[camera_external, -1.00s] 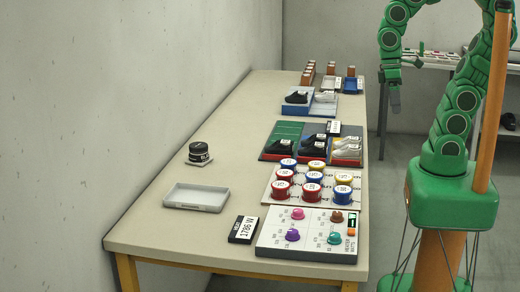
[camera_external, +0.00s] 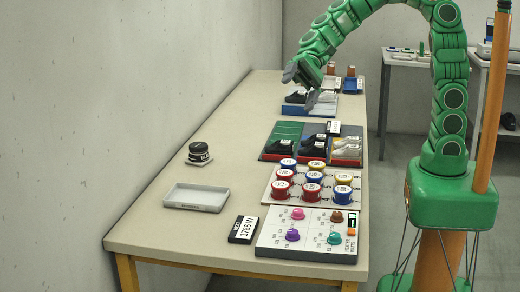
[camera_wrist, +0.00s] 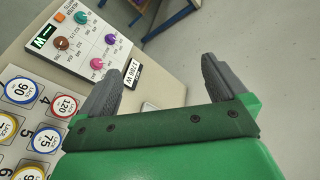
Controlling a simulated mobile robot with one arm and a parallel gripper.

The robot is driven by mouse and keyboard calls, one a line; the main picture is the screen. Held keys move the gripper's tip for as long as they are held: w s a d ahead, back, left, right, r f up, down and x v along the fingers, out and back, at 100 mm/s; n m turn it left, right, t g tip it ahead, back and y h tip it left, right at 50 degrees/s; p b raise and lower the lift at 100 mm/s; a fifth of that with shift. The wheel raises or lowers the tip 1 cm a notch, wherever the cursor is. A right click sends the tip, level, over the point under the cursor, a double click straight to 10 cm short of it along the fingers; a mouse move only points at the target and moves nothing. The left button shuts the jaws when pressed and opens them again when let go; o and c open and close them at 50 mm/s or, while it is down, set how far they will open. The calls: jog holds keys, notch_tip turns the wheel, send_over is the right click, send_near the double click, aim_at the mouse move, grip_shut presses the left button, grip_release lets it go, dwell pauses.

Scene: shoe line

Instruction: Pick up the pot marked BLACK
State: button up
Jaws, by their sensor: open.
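A small black pot (camera_external: 199,150) with a black lid and a pale label stands upright on a light square base near the table's left edge; its label is only partly legible, with letters like "BL". My gripper (camera_external: 302,84) is open and empty above the far part of the table, well to the right of the pot and farther back. In the wrist view my gripper (camera_wrist: 158,88) shows two grey fingers spread wide with nothing between them. The pot is not in the wrist view.
An empty grey tray (camera_external: 197,206) lies in front of the pot. Right of it are a knob panel (camera_external: 270,243), a board of several round tins (camera_external: 265,196), and a coloured shoe tray (camera_external: 285,130). A wall runs along the left.

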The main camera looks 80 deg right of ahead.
jog(key=w+d+f+m+t+y, duration=0.15)
jog(key=w+m+t, duration=0.35)
jog(key=w, duration=0.8)
jog(key=m+t+h, duration=0.5)
jog(key=m, duration=0.8)
send_over(204, 145)
jog(key=s+a, duration=0.6)
jog(key=a, duration=0.2)
notch_tip(204, 145, down, 13)
jog(key=w+d+f+m+h, duration=0.1)
jog(key=d+f+m, duration=0.1)
jog(key=d+f, duration=0.1)
jog(key=w+d+f+m+h, duration=0.1)
jog(key=d+f, duration=0.2)
jog(key=f, duration=0.2)
jog(key=w+d+f+m+h, duration=0.1)
jog(key=d+f+m, duration=0.1)
jog(key=d+f, duration=0.1)
jog(key=shift+d+f+m+t+h, duration=0.3)
jog(key=shift+d+f+h, duration=0.05)
jog(key=shift+f, duration=0.05)
jog(key=shift+w+a+f, duration=0.35)
jog(key=shift+w+f, duration=0.25)
jog(key=shift+w, duration=0.15)
jog(key=shift+x, duration=2.1)
jog(key=shift+w+a+f, duration=0.25)
jog(key=shift+w+f, duration=0.1)
jog(key=shift+w, duration=0.25)
